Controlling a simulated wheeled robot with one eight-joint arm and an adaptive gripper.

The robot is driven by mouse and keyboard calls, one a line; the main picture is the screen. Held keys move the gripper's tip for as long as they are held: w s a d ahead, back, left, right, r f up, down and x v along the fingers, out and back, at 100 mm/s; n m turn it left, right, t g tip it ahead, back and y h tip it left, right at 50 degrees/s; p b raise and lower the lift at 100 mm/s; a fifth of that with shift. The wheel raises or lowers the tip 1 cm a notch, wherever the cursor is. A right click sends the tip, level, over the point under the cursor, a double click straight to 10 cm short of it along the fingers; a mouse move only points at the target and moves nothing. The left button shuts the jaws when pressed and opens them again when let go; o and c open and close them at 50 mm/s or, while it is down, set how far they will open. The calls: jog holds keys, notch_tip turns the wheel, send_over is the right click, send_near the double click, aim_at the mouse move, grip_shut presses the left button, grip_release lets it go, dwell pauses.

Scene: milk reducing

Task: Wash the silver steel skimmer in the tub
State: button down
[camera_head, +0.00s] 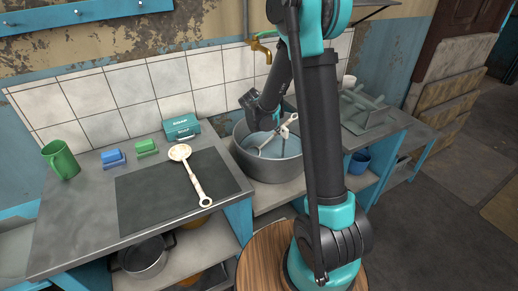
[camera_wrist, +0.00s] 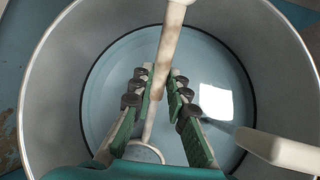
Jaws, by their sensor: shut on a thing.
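The wide grey metal tub (camera_head: 270,172) holds pale blue water (camera_wrist: 112,90). My gripper (camera_head: 278,130) is down inside the tub; it also shows in the wrist view (camera_wrist: 160,78). Its green fingers are shut on the long, thin handle of a utensil, which I take to be the skimmer (camera_wrist: 166,55). The handle looks pale with brownish stains. A round rimmed part shows at the bottom of the wrist view, partly hidden by my gripper. How deep the utensil sits in the water is unclear.
A cream skimmer (camera_head: 180,153) lies on the dark mat (camera_head: 143,205) left of the tub. A brass tap (camera_head: 262,50) is above the tub; a rack (camera_head: 368,112) stands right.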

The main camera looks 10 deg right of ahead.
aim_at(274, 135)
dwell(0.3)
jog(key=shift+s+a, duration=0.3)
jog(key=shift+a, duration=0.35)
notch_tip(274, 135, up, 13)
dwell(1.4)
dwell(1.0)
jog(key=s+d+r, duration=0.2)
jog(key=s+r, duration=0.2)
jog(key=s, duration=0.1)
jog(key=shift+s+d, duration=0.15)
jog(key=shift+s, duration=0.1)
dwell(0.7)
